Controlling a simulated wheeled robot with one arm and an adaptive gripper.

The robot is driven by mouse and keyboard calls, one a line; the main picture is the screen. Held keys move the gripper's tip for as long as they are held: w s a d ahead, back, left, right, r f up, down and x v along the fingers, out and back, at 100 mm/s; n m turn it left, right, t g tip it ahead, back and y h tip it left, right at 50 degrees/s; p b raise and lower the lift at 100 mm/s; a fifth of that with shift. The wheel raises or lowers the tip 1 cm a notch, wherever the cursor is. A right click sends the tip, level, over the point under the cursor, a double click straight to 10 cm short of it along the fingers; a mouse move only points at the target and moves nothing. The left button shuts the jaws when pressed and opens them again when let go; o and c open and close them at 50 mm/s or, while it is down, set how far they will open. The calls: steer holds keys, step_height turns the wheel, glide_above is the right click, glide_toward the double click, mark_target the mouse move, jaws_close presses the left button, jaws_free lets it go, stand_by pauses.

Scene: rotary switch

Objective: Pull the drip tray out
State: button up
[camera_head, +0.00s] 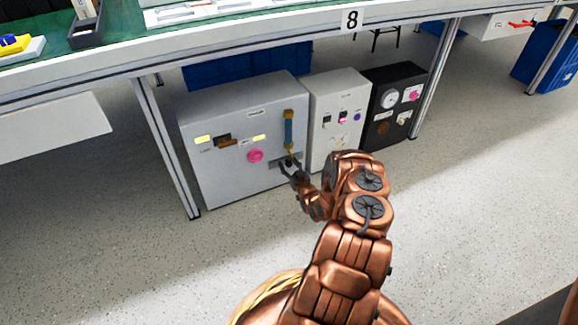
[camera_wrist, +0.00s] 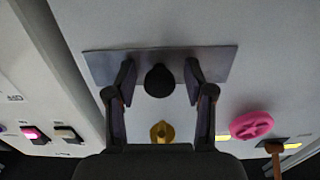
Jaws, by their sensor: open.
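The drip tray (camera_wrist: 104,64) shows in the wrist view as a flat grey plate on the face of a large grey cabinet (camera_head: 222,171). A round black knob (camera_wrist: 159,81) stands out from the plate's middle. My gripper (camera_wrist: 160,73) is open, with one dark finger on each side of the knob and a visible gap to it on both sides. In the head view my gripper (camera_head: 291,167) is at the cabinet's lower right front and covers much of the tray.
A pink handwheel (camera_wrist: 251,125) and a brass fitting (camera_wrist: 162,132) sit near the tray. A white box (camera_head: 336,115) and a black box (camera_head: 393,104) stand to the right. A workbench (camera_head: 245,42) is above; its leg (camera_head: 165,150) is at left. The front floor is clear.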

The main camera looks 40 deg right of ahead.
jaws_close()
stand_by(0.3)
stand_by(0.3)
